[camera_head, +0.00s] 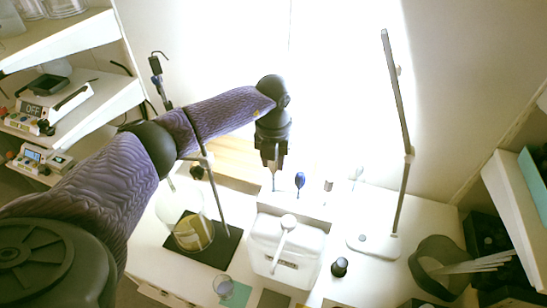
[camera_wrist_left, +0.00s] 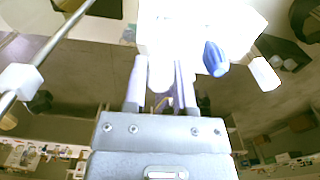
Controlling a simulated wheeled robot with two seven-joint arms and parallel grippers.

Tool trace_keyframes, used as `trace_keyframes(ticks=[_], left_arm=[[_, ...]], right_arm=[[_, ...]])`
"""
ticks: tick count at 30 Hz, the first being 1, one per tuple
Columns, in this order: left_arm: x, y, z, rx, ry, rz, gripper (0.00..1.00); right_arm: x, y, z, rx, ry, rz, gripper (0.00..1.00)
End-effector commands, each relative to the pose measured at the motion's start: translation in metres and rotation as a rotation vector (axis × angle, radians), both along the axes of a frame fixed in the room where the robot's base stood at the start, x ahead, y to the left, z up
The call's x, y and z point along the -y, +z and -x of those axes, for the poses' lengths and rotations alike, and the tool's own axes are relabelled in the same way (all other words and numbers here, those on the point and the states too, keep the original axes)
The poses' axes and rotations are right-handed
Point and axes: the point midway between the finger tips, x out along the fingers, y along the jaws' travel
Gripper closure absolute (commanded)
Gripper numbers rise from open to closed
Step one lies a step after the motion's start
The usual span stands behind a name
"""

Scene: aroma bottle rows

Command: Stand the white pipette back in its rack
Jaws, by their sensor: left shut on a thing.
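My left gripper (camera_head: 271,163) points down above the back of the bench and is shut on the white pipette (camera_wrist_left: 161,74), which shows between the fingers in the left wrist view. The gripper (camera_wrist_left: 160,85) hides much of it. In the head view only a thin part of the pipette (camera_head: 273,182) shows below the fingers. I cannot tell whether the held pipette touches the rack. My right gripper is out of view.
A white box (camera_head: 265,262) with a rounded lid stands in front of the rack. To its left are a glass vessel (camera_head: 194,233) and a metal stand rod (camera_head: 215,190). A desk lamp (camera_head: 404,175) rises on the right, near a dark container (camera_head: 440,262).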

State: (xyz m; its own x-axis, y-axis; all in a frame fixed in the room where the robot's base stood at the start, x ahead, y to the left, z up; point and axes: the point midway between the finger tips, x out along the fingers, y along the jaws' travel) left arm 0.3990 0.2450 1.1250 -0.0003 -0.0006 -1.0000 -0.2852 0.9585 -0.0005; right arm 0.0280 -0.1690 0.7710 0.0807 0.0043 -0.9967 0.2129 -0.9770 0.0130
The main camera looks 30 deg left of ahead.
Motion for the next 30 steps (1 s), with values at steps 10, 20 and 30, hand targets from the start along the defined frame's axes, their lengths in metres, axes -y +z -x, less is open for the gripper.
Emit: trace_keyframes(ticks=[10,20,30], left_arm=[[0.000,-0.008,0.000,-0.001,0.000,0.000,0.81],[0.000,-0.022,0.000,-0.001,0.000,-0.001,0.81],[0.000,-0.022,0.000,0.000,0.000,0.000,0.47]], right_arm=[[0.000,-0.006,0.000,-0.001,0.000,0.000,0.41],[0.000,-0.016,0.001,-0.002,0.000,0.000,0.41],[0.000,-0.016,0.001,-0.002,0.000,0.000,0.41]])
